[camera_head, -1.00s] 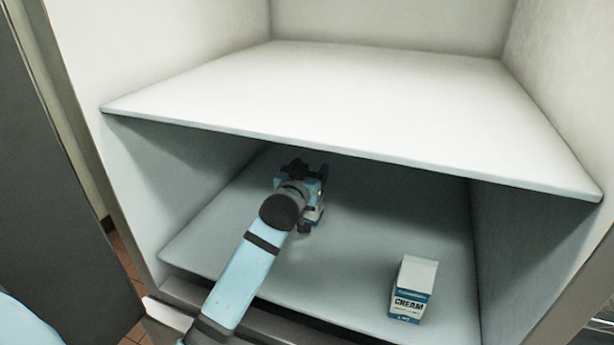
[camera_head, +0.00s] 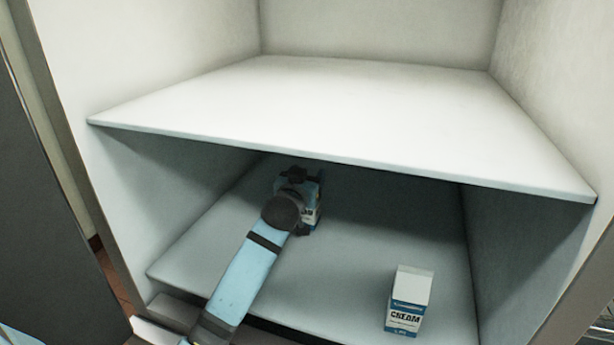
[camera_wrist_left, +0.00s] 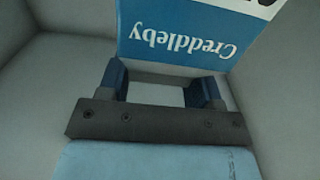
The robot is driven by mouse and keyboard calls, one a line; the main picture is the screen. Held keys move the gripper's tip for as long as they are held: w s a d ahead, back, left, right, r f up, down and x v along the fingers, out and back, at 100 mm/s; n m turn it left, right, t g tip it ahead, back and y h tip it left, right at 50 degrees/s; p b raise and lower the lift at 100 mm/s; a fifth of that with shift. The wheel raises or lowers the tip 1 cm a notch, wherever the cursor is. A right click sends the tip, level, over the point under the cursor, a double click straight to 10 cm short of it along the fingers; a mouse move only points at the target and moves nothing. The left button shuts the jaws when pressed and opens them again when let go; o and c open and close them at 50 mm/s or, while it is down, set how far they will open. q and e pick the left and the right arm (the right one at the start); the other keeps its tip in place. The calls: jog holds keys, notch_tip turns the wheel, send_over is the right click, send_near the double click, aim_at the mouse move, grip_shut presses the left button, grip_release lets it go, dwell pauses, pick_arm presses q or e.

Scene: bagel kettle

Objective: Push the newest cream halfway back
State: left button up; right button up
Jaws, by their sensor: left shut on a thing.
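A white and blue cream carton (camera_head: 408,300) stands upright near the front right of the lower compartment, apart from my gripper. My left gripper (camera_head: 298,182) reaches under the shelf, farther back and left of that carton. It is shut on another white and blue carton (camera_head: 313,217), mostly hidden behind the gripper and wrist in the head view. In the left wrist view, this carton's blue face reading "Creddleby" (camera_wrist_left: 190,42) fills the top, at the fingertips (camera_wrist_left: 165,75). My right gripper is in neither view.
A white shelf (camera_head: 330,105) spans above my left arm, its top bare. Side walls (camera_head: 520,245) close in the lower compartment. Its floor (camera_head: 345,262) is clear between the two cartons. A dark door panel (camera_head: 50,220) stands at the left.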

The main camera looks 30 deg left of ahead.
pick_arm(q)
jog(key=o, duration=1.3)
jog(key=shift+o, duration=0.2)
jog(key=shift+s+d+f, duration=0.1)
jog(key=shift+s, duration=0.25)
jog(key=b+v, duration=0.2)
jog(key=v, duration=1.1)
jog(key=shift+b, duration=0.4)
jog(key=shift+s+d, duration=0.1)
